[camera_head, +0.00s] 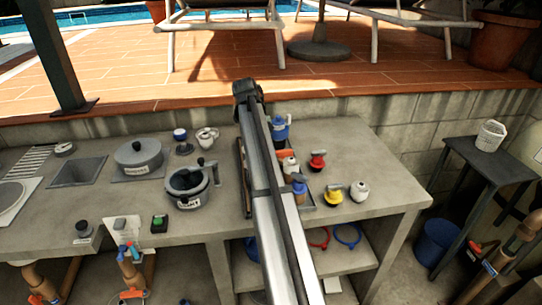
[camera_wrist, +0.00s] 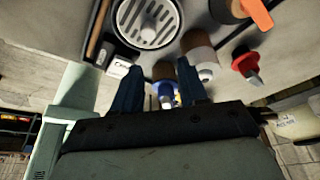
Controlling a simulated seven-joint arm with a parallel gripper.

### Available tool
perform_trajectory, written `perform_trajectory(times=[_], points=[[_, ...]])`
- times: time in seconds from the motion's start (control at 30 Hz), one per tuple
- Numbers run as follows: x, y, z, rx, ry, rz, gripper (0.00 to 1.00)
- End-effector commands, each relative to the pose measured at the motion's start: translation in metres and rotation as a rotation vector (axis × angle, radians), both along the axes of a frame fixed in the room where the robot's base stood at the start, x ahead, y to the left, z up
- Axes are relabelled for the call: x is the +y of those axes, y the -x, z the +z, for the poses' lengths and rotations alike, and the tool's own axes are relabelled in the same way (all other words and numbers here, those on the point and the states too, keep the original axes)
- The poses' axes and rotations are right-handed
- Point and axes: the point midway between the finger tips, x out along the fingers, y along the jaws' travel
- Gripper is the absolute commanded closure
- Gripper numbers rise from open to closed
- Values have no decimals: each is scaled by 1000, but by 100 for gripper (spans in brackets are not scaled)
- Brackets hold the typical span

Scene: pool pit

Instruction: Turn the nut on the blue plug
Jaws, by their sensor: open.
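The blue plug (camera_head: 299,186) stands on the counter just right of my arm in the head view, with a brown part at its base. In the wrist view the blue plug (camera_wrist: 166,90) shows between the two dark blue fingers of my gripper (camera_wrist: 159,66). The fingers are open, one on each side of it, and I cannot tell whether either touches it. The brown part (camera_wrist: 162,70) shows beside the blue body. The nut itself is not clear to make out. My gripper is hidden in the head view.
A red plug (camera_head: 317,160), a yellow plug (camera_head: 333,194) and a white jar (camera_head: 359,190) stand close by on the right. A blue pitcher-like object (camera_head: 280,130) is behind. The counter's right end (camera_head: 385,180) is clear.

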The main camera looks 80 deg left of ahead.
Motion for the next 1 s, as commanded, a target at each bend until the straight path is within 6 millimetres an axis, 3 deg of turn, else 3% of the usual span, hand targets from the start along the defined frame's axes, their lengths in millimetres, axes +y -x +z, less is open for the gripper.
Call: perform_trajectory(times=[0.13, 0.2, 0.3, 0.5, 0.73, 1.0], points=[[-1, -36, 6, 0, -6, -39, 57], [-6, -66, 18, 0, -20, -70, 57], [-24, -108, 36, -1, -42, -118, 57], [-64, -162, 64, 12, -83, -182, 57], [-108, -195, 86, 84, -146, -217, 57], [-137, -201, 100, 209, -197, 1, 57]])
